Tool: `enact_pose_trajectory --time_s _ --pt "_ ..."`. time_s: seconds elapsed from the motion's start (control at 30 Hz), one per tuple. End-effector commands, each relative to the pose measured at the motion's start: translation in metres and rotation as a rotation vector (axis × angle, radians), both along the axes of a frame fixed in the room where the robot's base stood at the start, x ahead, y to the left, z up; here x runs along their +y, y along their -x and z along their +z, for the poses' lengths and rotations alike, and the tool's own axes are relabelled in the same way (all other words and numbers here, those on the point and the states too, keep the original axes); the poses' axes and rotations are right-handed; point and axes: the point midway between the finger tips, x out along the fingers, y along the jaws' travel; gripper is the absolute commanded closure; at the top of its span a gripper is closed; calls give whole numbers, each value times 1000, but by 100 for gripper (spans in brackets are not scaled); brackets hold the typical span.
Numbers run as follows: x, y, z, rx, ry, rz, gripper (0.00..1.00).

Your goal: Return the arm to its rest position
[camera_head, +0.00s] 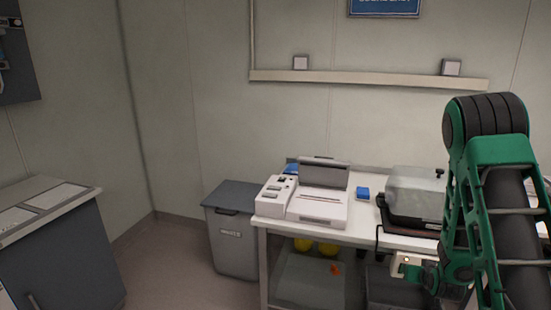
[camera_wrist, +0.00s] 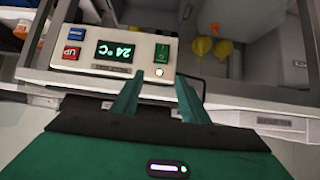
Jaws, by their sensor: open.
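My arm (camera_head: 500,160), green and black, rises at the right of the head view and bends down over the white bench. In the wrist view my gripper (camera_wrist: 158,95) shows two green fingers spread apart with nothing between them. The panel also shows in the head view (camera_head: 401,262), low at the bench front. I cannot tell whether a finger touches it.
A dark cabinet (camera_head: 60,260) is at far left. Floor between is clear.

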Motion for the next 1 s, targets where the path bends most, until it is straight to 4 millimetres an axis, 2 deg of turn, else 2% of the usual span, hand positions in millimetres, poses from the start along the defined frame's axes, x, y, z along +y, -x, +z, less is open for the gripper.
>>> enact_pose_trajectory --time_s 0.03,0.27,0.47,0.77,1.0 --pt "-2 4 14 24 -8 -6 59" --pt "-5 42 55 179 -48 -34 59" --pt "-6 90 91 311 -89 -68 59" --pt "2 180 143 505 -168 -128 59" --pt "19 266 182 653 -250 -182 59"
